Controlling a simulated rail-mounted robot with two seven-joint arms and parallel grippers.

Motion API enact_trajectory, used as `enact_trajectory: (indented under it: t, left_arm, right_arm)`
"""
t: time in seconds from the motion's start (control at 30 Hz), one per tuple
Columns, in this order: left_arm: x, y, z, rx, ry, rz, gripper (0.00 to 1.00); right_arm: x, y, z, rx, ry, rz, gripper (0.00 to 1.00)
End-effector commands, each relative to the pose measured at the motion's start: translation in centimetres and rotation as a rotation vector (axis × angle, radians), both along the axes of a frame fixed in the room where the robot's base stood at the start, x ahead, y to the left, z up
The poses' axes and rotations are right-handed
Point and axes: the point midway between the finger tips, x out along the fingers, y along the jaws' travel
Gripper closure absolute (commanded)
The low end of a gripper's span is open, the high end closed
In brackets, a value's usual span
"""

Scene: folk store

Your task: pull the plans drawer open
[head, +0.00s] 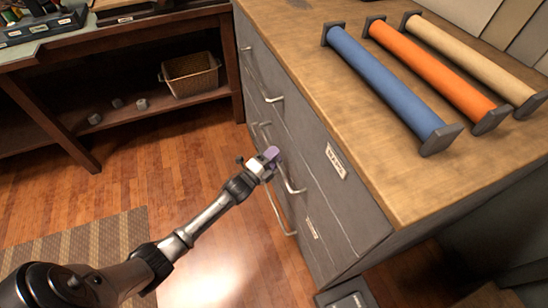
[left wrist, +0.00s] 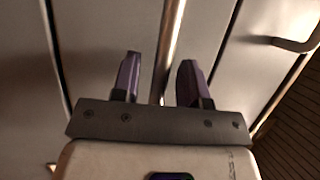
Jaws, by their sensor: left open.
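A grey cabinet (head: 372,205) has several drawers with metal bar handles. A white label (head: 336,160) is on one drawer front and another label (head: 312,228) is on the drawer below; I cannot read either. I see a gap on each side of the bar. My right gripper is in neither view.
Blue (head: 385,85), orange (head: 432,68) and tan (head: 475,58) rolls lie on the wooden cabinet top. Another handle (head: 279,213) is below the gripper. A wooden shelf unit with a wicker basket (head: 190,75) stands at the back left.

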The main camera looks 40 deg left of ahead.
Motion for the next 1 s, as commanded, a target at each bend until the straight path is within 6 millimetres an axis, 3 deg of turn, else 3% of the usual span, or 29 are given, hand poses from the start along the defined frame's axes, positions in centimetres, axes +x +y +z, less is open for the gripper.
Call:
enact_trajectory:
  t: [0.27,0.67,1.0]
  left_arm:
    - [0.03,0.01,0.0,0.0,0.001,0.0,0.62]
    - [0.02,0.01,-0.01,-0.001,0.0,0.001,1.0]
    - [0.01,0.0,0.0,-0.001,0.0,0.0,1.0]
  right_arm:
    - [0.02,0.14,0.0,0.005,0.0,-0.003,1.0]
    - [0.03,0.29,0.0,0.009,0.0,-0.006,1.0]
    - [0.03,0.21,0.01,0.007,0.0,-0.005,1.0]
